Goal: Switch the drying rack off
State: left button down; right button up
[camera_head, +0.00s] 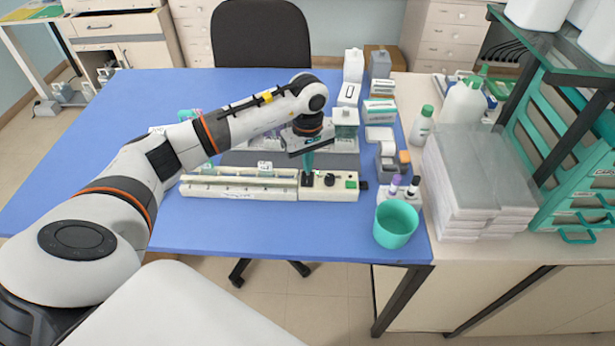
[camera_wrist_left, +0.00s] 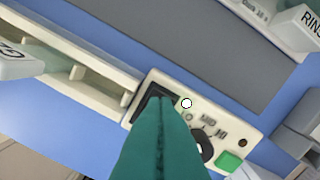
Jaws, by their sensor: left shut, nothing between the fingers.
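The drying rack (camera_head: 240,188) is a long cream unit on the blue table, with a control panel (camera_head: 340,192) at its right end. In the left wrist view the panel has a black switch (camera_wrist_left: 148,103), a small white round lamp (camera_wrist_left: 187,103), a dark knob (camera_wrist_left: 207,148) and a green button (camera_wrist_left: 230,162). My left gripper (camera_head: 308,172) is shut and empty, pointing down at the switch. Its teal fingers (camera_wrist_left: 160,110) cover part of the switch in the wrist view; I cannot tell whether they touch it. My right gripper is not in view.
A grey mat (camera_wrist_left: 215,40) lies behind the rack, with staining containers near my wrist. A teal cup (camera_head: 396,226) and a small holder with capped vials stand right of the panel. Stacked grey boxes (camera_head: 470,190) stand farther right. The table's left part is clear.

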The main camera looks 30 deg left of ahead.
pick_arm(q)
jog(key=shift+f+b, duration=0.55)
jog(key=shift+f, duration=0.15)
jog(key=shift+r, duration=0.15)
jog(key=shift+r+p, duration=1.85)
jog(key=shift+r, duration=1.55)
